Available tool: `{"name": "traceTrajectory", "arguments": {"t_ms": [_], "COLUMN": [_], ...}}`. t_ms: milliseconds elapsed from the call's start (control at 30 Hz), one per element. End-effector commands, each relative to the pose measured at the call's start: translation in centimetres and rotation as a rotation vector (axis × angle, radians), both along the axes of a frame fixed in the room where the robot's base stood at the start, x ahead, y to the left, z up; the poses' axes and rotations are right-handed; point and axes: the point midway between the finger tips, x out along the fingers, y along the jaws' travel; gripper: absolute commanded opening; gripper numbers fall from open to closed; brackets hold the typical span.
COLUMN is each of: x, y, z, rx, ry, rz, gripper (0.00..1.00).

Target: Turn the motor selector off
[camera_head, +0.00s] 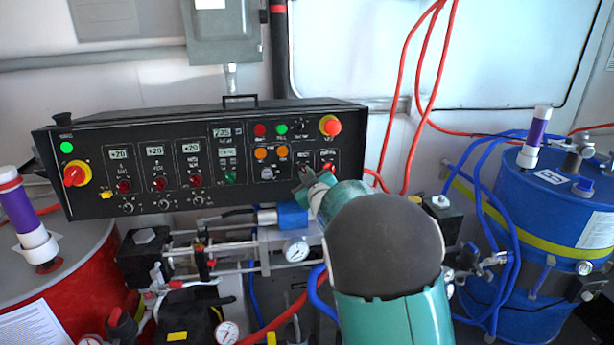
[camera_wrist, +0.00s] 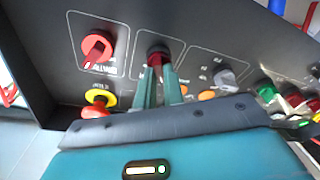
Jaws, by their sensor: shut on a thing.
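The black control panel (camera_head: 100,175) fills the left and middle of the head view. In the wrist view, my gripper (camera_wrist: 160,72) has its two green-grey fingers closed on a dark red selector knob (camera_wrist: 158,54) in a framed box. Its label is mostly covered; only an "M" can be made out, so I take it for the motor selector. Its pointer angle is hidden by the fingers. In the head view, my gripper (camera_head: 307,173) reaches the panel's lower right, and its fingertips hide that knob.
Another red selector (camera_wrist: 97,48) sits beside the held knob. A red emergency button on a yellow ring (camera_head: 330,126), orange buttons (camera_head: 261,153) and a pale knob (camera_head: 266,173) are close by. A pressure gauge (camera_head: 296,250) and pipes lie below. A blue drum (camera_head: 535,260) stands right.

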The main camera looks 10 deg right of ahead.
Motion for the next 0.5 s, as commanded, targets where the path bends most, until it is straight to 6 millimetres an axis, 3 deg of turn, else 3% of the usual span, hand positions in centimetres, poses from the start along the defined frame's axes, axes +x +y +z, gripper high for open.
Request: {"name": "traceTrajectory", "arguments": {"t_ms": [167, 200, 300, 500], "x": [0.05, 0.05, 0.04, 0.02], "y": [0.01, 0.00, 0.00, 0.01], "z": [0.10, 0.11, 0.09, 0.04], "rx": [-0.001, -0.001, -0.001, 0.000], "ry": [-0.002, -0.002, -0.002, -0.001], "rz": [0.000, 0.000, 0.000, 0.000], "gripper": [0.00, 0.16, 0.32, 0.32]}}
